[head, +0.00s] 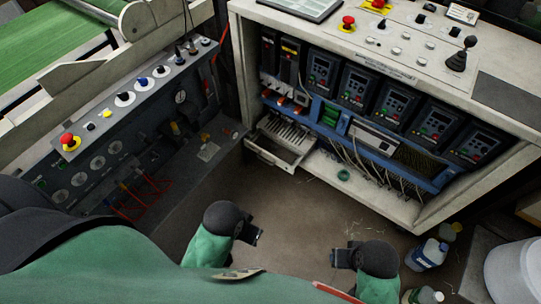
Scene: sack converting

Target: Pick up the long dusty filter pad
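I cannot clearly make out a long dusty filter pad. A grey ribbed piece (285,132) lies at the lower left of the open cabinet, above a pale drawer-like front (272,156); whether it is the pad I cannot tell. My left gripper (258,236) is low in the head view, over the floor in front of the cabinet and apart from it. My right gripper (336,257) is to its right, also over the floor. Both are small and dark, and their finger gaps do not show clearly. I see nothing held in either.
The open cabinet (425,214) holds several drive units (359,85) and loose wires. A control panel (133,97) with knobs stands at left. Bottles (427,254) and a white bucket (513,270) stand at lower right. The brown floor (290,208) between is mostly clear.

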